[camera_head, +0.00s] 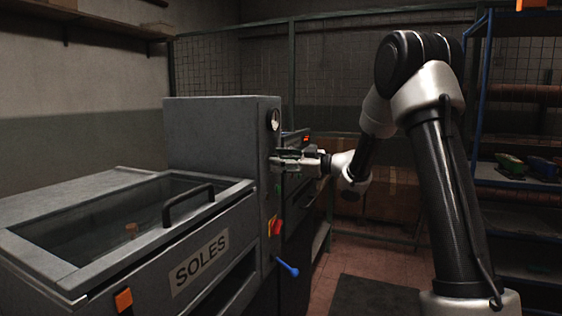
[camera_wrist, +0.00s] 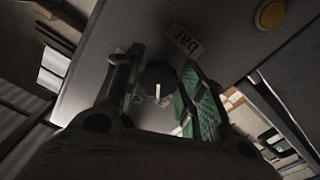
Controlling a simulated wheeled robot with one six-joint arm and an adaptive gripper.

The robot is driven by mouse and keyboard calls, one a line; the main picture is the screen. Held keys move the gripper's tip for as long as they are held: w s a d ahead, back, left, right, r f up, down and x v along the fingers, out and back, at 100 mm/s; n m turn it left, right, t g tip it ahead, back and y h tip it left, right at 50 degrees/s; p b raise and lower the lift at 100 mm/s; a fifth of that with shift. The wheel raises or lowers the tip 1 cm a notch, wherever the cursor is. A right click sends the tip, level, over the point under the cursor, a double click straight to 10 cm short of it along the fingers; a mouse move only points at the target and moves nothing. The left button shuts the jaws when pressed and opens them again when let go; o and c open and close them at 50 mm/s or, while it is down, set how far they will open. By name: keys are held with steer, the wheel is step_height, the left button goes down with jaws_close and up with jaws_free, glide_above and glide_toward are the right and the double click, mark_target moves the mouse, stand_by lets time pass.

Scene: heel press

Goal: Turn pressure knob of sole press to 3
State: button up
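The sole press (camera_head: 222,130) is a grey machine with a "SOLES" label, at the left of the head view. In the wrist view a dark round knob (camera_wrist: 160,78) with a pale pointer mark sits on its grey panel, beside a "bar" label (camera_wrist: 188,41). My gripper (camera_wrist: 160,88) has its two green-padded fingers apart, one on each side of the knob. Small gaps seem to show between pads and knob; contact is unclear. In the head view my gripper (camera_head: 283,159) is at the panel, below a round gauge (camera_head: 273,120). It hides the knob there. No scale numbers are readable.
A red and yellow switch (camera_head: 275,227) and a blue-tipped lever (camera_head: 288,269) stick out below my gripper. A yellow round part (camera_wrist: 270,14) shows in the wrist view. A blue-framed shelf (camera_head: 510,185) stands at the right.

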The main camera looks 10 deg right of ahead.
steer(key=shift+o, duration=0.9)
steer(key=v, duration=1.2)
